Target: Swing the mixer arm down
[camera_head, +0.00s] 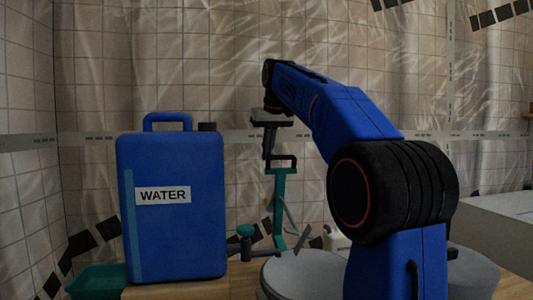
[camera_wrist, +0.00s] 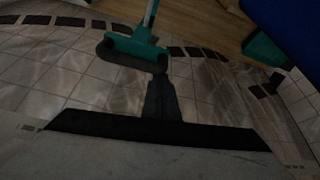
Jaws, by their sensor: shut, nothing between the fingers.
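The mixer arm, a teal upright bar (camera_head: 279,205) with a black handle (camera_head: 282,159) at its top, stands raised near the middle of the head view. In the wrist view, its teal end (camera_wrist: 138,43) and the dark handle bar (camera_wrist: 130,55) show near the top. My gripper (camera_head: 268,152) is above and slightly left of the handle in the head view, pointing down. In the wrist view, my gripper's dark fingers (camera_wrist: 162,92) are shut and empty, with the handle apparently apart from them. The mixer's lower part is partly hidden behind other things.
A blue water can (camera_head: 172,240) stands on a wooden surface at left, near a teal tray (camera_head: 95,280). A grey round lid (camera_head: 300,270) lies in front of the mixer, partly behind my arm. A grey box (camera_head: 495,225) is at right. Draped tiled walls stand behind.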

